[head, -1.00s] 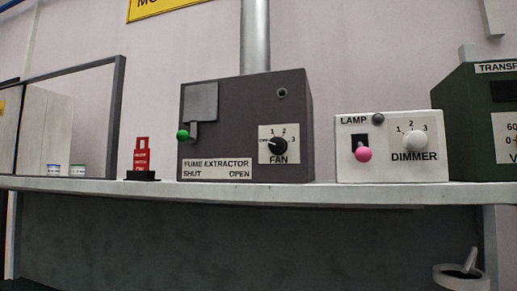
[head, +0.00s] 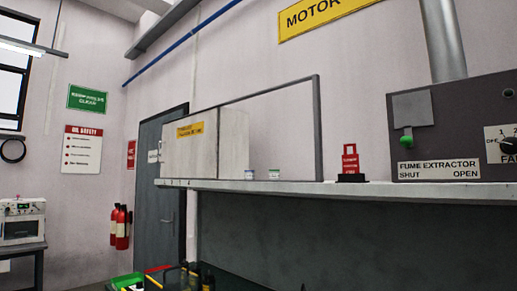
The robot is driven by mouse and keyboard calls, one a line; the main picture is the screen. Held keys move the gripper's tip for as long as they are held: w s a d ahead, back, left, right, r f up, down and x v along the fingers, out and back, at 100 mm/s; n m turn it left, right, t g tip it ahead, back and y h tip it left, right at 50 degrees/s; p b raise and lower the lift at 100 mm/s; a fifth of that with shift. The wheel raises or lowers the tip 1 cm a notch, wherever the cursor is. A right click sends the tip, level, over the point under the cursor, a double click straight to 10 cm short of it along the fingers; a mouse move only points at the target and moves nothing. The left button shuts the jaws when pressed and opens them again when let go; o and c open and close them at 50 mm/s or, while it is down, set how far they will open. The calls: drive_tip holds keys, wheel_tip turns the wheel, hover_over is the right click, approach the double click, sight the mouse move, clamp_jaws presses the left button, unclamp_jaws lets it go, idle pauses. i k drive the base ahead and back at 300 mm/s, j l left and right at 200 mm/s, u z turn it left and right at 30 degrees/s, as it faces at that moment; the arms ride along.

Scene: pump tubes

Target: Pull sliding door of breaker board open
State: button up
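A long dark-framed unit (head: 319,125) stands on the left part of the grey shelf. A pale panel (head: 232,142) with a vertical seam fills its left part and bears a yellow label (head: 190,129), too small to read. The right part of the frame shows bare wall behind it. I cannot tell for sure whether this is the breaker board with its sliding door; no other thing in view is clearly marked as one. My gripper is not in view.
Two small jars (head: 249,174) (head: 274,175) and a red tagged stand (head: 350,160) are on the shelf (head: 300,187). The fume extractor box (head: 450,115) is at right. A grey door (head: 172,225) and red fire extinguishers (head: 122,228) are behind at left. A green tray (head: 124,281) shows below.

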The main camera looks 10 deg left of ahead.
sight(189, 144)
drive_tip(key=u, duration=0.9)
drive_tip(key=i+j+u, duration=0.3)
drive_tip(key=i+j, duration=0.2)
drive_tip(key=i+j+u, duration=0.3)
drive_tip(key=i+j, duration=0.3)
drive_tip(key=i+u, duration=0.35)
drive_tip(key=i, duration=1.55)
drive_tip(key=i+z, duration=0.2)
drive_tip(key=i, duration=0.5)
drive_tip(key=i+j+z, duration=0.2)
drive_tip(key=i, duration=0.45)
